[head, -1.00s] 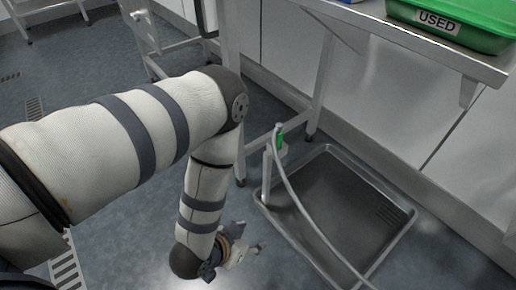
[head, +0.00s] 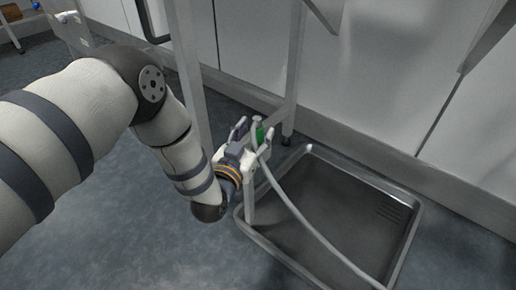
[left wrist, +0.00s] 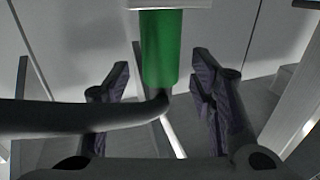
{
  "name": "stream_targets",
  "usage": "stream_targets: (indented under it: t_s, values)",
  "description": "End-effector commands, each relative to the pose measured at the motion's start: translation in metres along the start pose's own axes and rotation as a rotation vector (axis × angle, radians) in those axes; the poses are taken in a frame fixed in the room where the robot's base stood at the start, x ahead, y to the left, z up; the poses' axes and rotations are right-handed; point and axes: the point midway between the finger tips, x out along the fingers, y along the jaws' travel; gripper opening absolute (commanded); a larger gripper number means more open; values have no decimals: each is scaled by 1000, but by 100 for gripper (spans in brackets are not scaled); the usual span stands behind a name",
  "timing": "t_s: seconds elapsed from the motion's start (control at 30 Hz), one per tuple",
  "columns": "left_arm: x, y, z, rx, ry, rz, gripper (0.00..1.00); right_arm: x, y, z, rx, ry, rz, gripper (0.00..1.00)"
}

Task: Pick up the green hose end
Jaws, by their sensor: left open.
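The green hose end (head: 259,134) stands upright at the top of a pale post (head: 249,203) at the left side of the metal basin. Its grey hose (head: 297,213) runs down across the basin to the lower right. My left gripper (head: 250,130) is open at the hose end, with its fingers pointing toward it. In the left wrist view the green hose end (left wrist: 160,48) appears upright between the two open fingers (left wrist: 158,88), with a gap on each side. The grey hose (left wrist: 85,115) bends away from its bottom to the left. My right gripper is not in view.
The shallow metal basin (head: 409,240) lies on the floor beside the post. Pale table legs (head: 294,70) stand behind the hose end, and white wall panels (head: 385,70) close off the back. The floor (head: 130,215) at the left is open.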

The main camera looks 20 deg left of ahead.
Motion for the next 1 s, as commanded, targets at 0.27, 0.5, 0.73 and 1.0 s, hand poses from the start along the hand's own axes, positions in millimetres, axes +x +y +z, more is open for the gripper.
stream_targets:
  t_s: [0.27,0.5,0.73,1.0]
  values:
    - [18,0,1,-1,-1,0,50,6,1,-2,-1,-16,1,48]
    - [18,0,1,-1,-2,0,11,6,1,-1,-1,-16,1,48]
    - [18,0,0,-1,0,0,0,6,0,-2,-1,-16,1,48]
    - [18,0,-17,0,2,0,0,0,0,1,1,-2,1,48]
